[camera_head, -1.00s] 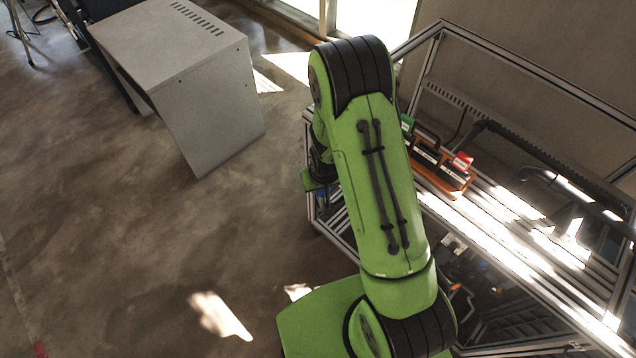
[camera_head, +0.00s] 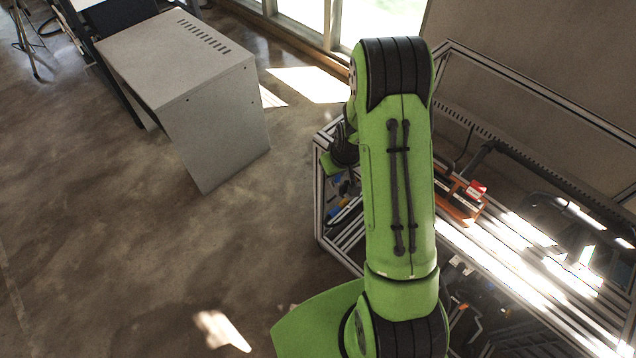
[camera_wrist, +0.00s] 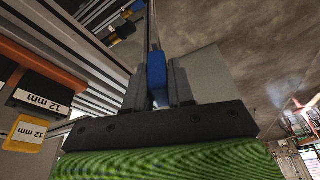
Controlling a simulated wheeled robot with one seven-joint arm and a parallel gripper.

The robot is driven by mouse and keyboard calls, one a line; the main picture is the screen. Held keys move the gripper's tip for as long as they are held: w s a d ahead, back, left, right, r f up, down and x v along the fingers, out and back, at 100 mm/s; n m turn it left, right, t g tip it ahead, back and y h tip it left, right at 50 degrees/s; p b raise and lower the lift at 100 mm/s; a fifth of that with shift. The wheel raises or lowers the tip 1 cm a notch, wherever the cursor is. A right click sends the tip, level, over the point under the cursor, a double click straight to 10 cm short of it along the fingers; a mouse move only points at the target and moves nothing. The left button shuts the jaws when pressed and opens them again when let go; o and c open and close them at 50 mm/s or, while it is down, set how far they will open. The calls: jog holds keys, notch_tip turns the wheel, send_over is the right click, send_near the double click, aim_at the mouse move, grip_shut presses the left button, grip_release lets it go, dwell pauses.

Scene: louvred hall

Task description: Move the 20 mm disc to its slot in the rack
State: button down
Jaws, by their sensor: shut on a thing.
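My gripper (camera_wrist: 158,92) is shut on a blue piece (camera_wrist: 157,70) in the wrist view; no size label shows on it, so I cannot tell that it is the 20 mm disc. A thin grey upright edge rises above the blue piece. The orange rack (camera_head: 462,210) stands on the framed bench in the head view, partly hidden by my arm, with a red piece (camera_head: 477,189) at its right end.
The bench of metal profiles (camera_head: 520,262) has sunlit slats and dark upright frame bars behind the rack. Dark and coloured items lie on a level below. A grey cabinet (camera_head: 185,75) stands on the floor at the left; open floor lies between.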

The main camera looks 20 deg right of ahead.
jog(key=s+d+r+n+p, duration=0.1)
jog(key=d+r+p, duration=0.1)
jog(key=d+r, duration=0.65)
notch_tip(320, 180, up, 11)
jog(key=n+y+p, duration=0.1)
jog(key=n+p, duration=0.2)
jog(key=p, duration=0.1)
send_over(438, 183)
jog(key=d, duration=0.1)
notch_tip(438, 183, down, 10)
jog(key=b, duration=0.6)
jog(key=shift+w+d+r, duration=0.15)
jog(key=shift+w+r, duration=0.1)
jog(key=shift+b, duration=0.35)
jog(key=shift+f+b, duration=2.7)
jog(key=shift+f, duration=0.4)
jog(key=shift+r, duration=0.1)
